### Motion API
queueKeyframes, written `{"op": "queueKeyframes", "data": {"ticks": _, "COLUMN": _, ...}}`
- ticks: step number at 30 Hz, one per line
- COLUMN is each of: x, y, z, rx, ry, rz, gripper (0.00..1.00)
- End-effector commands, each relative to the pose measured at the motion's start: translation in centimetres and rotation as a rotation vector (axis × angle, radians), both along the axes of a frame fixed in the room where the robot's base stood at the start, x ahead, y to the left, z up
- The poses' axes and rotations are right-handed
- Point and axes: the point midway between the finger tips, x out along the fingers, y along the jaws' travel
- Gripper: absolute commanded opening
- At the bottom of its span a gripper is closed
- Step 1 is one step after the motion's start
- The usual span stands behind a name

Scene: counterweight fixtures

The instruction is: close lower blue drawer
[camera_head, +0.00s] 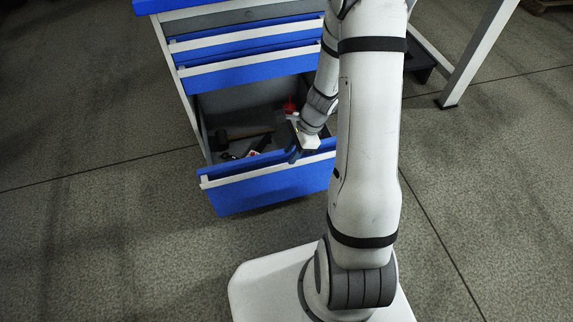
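The lower blue drawer (262,190) stands pulled out of the cabinet, with a white handle strip (225,181) along the top of its front. My gripper (293,156) is at the right part of the drawer's front edge, pointing down. I cannot tell whether it touches the edge. Its fingers are small and dark, and their opening cannot be made out. My arm hides the drawer's right end.
The drawer holds a hammer-like tool (222,138) and other small items, one of them red (289,106). A grey table leg (474,62) stands at the right. The floor left of the cabinet is clear.

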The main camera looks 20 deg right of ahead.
Motion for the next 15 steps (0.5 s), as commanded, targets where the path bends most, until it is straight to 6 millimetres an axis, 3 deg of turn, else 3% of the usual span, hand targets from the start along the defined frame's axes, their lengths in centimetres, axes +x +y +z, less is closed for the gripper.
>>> {"op": "queueKeyframes", "data": {"ticks": 1, "x": -0.1, "y": 0.4, "z": -1.4, "rx": 0.0, "ry": 0.002, "rz": 0.002, "gripper": 0.27}}
{"op": "queueKeyframes", "data": {"ticks": 6, "x": 0.0, "y": 1.3, "z": -3.6, "rx": 0.0, "ry": 0.001, "rz": 0.003, "gripper": 0.27}}
{"op": "queueKeyframes", "data": {"ticks": 15, "x": 0.0, "y": 1.9, "z": -4.6, "rx": -0.001, "ry": -0.001, "rz": 0.003, "gripper": 0.27}}
